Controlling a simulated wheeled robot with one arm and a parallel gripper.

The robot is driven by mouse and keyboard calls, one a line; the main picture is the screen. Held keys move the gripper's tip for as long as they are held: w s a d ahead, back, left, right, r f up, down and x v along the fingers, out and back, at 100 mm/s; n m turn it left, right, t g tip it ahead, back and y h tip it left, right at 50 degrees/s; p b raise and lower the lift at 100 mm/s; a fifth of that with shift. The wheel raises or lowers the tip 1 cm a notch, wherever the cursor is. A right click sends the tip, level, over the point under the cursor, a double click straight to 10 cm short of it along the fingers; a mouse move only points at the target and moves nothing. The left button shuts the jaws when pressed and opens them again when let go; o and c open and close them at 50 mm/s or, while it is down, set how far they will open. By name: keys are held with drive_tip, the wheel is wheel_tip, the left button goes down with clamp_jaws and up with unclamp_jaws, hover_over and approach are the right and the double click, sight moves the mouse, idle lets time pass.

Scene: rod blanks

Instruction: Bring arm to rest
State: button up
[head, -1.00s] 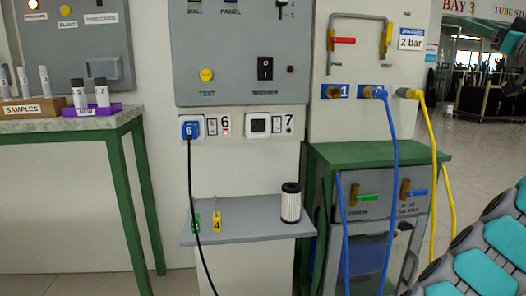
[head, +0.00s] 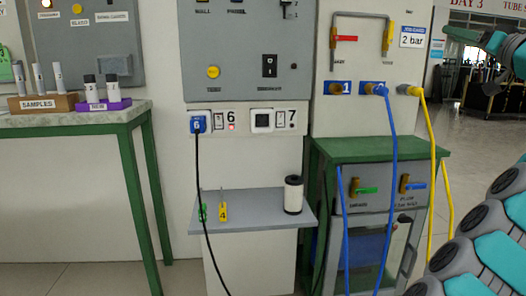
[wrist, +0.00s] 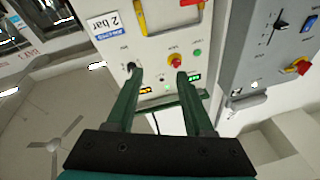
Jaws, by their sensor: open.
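My gripper (wrist: 158,74) shows in the wrist view with its two dark green fingers apart and nothing between them. Beyond the fingers is a wall panel with red knobs and small lit displays. In the head view my teal and grey arm runs up the right edge. Its far end (head: 480,40) reaches in at the top right, clear of the wall and the benches.
A green-framed stand (head: 385,148) with blue and yellow hoses is left of my arm. A grey shelf (head: 255,222) holds a white cylinder (head: 293,195) and small tags. A bench (head: 60,122) at left carries samples. Open floor lies at the back right.

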drive_tip(key=w+a+f+g+y+p, duration=0.1)
drive_tip(key=w+a+f+g+y, duration=0.2)
drive_tip(key=a, duration=0.7)
drive_tip(key=w+a+f+g+y+p, duration=0.15)
drive_tip(key=a+f+g, duration=0.3)
drive_tip(key=a, duration=0.55)
drive_tip(key=s+a+f+n+g+h, duration=0.1)
drive_tip(key=s+a+f+g, duration=0.3)
drive_tip(key=s+a+f, duration=0.45)
drive_tip(key=s+a+f+n+g, duration=0.1)
drive_tip(key=s+a+f+g, duration=0.4)
drive_tip(key=a+f, duration=0.7)
drive_tip(key=s+d+f+g+h, duration=0.2)
drive_tip(key=s+f, duration=0.6)
drive_tip(key=s, duration=0.3)
drive_tip(key=s+d+f+g+h+p, duration=0.1)
drive_tip(key=s+d+f+g+h, duration=0.1)
drive_tip(key=s+f, duration=0.5)
drive_tip(key=s+d+f+m+g+h+p, duration=0.1)
drive_tip(key=s+f, duration=0.7)
drive_tip(key=s, duration=0.8)
drive_tip(key=shift+s+d+f+g+h, duration=0.15)
drive_tip(key=shift+d+f+g+h, duration=0.25)
drive_tip(key=shift+d+h, duration=0.75)
